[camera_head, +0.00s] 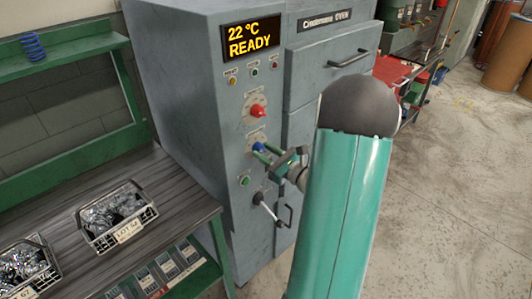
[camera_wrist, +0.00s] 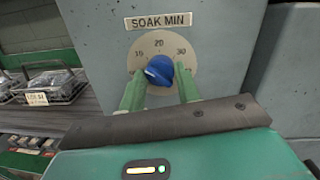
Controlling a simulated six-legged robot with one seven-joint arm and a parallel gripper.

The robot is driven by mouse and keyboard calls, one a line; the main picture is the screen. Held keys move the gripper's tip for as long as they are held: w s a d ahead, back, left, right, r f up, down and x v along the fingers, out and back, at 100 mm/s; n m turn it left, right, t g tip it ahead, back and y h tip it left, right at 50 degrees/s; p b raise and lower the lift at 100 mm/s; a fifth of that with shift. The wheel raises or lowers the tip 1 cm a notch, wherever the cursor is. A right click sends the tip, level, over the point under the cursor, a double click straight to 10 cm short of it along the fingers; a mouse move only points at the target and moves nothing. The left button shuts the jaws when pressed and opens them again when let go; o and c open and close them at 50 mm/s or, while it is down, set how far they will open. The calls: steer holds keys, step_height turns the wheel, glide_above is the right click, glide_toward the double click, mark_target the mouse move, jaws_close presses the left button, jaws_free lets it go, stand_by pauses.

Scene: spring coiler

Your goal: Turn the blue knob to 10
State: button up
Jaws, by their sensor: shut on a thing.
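The blue knob (camera_head: 258,147) is on the front of the grey oven's control column, below a red knob. In the wrist view the blue knob (camera_wrist: 160,69) sits on a round dial (camera_wrist: 172,45) under a "SOAK MIN" label (camera_wrist: 172,20). My gripper (camera_head: 270,157) is at the knob. In the wrist view my gripper's green fingers (camera_wrist: 160,88) are on both sides of the knob, shut on it.
The red knob (camera_head: 257,111) is just above, and a green button (camera_head: 245,180) and lever handle (camera_head: 268,205) are below. The display (camera_head: 251,38) reads 22 °C READY. A workbench (camera_head: 170,187) with wire baskets (camera_head: 118,217) stands at left. Open floor (camera_head: 455,180) lies at right.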

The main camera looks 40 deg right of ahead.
steer(key=shift+m, duration=0.3)
steer(key=o, duration=1)
steer(key=shift+c, duration=0.2)
steer(key=s+d+f, duration=0.1)
steer(key=s, duration=1.2)
steer(key=shift+s+d+f, duration=0.15)
steer(key=shift+s+d, duration=0.05)
steer(key=shift+s, duration=0.15)
